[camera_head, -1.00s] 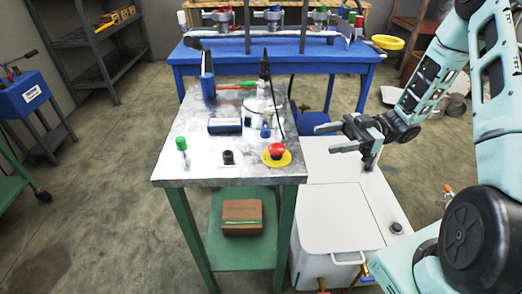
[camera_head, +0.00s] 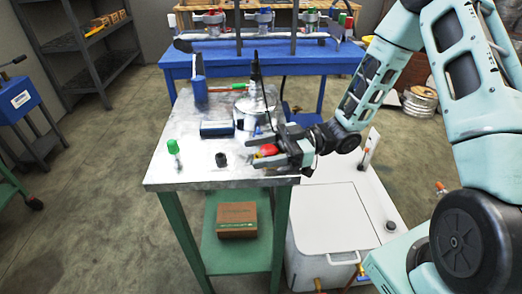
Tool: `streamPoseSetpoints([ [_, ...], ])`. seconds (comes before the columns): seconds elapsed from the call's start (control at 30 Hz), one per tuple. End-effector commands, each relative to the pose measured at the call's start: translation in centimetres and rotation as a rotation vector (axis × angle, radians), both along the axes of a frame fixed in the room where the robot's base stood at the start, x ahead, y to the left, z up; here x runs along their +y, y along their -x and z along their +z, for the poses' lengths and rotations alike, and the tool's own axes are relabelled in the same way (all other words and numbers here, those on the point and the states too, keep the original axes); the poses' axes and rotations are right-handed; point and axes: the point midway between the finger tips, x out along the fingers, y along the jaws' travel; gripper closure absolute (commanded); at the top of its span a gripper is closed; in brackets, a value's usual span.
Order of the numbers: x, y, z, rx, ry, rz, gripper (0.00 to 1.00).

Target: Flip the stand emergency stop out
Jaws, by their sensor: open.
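The emergency stop has a red mushroom button (camera_head: 267,150), which shows at the right front of the metal-topped stand (camera_head: 195,178). My gripper (camera_head: 268,153) is open at the button, with its fingers pointing left over the stand top. The fingers and gripper body hide most of the button and nearly all of its yellow base. I cannot tell whether the fingers touch the button.
On the stand are a green-capped bottle (camera_head: 174,150), a small black cylinder (camera_head: 221,160), a dark blue box (camera_head: 217,129) and a metal device (camera_head: 252,105) behind my gripper. A white cabinet (camera_head: 325,225) stands to the right. A blue workbench (camera_head: 340,60) is behind.

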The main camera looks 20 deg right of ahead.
Motion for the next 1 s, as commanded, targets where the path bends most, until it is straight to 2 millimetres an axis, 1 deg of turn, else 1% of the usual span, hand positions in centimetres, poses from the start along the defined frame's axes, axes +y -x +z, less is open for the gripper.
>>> streamPoseSetpoints([
  [0.23, 0.1, 0.0, 0.0, 0.0, 0.0, 0.0, 0.42],
  [0.27, 0.1, 0.0, 0.0, 0.0, 0.0, 0.0, 0.47],
  [0.3, 0.1, 0.0, 0.0, 0.0, 0.0, 0.0, 0.58],
  [0.37, 0.1, 0.0, 0.0, 0.0, 0.0, 0.0, 0.75],
  [0.4, 0.1, 0.0, 0.0, 0.0, -0.001, 0.0, 0.86],
  [0.43, 0.1, 0.0, 0.0, 0.0, -0.001, 0.0, 0.95],
  [0.47, 0.0, 0.0, 0.0, 0.0, -0.001, 0.0, 1.0],
  [0.57, 0.0, 0.0, 0.2, 0.0, -0.001, 0.0, 1.0],
  [0.77, 0.1, 0.0, 1.4, 0.0, -0.001, 0.0, 1.0],
  [1.0, 0.0, 0.0, 1.4, -0.002, -0.005, 0.0, 1.0],
])
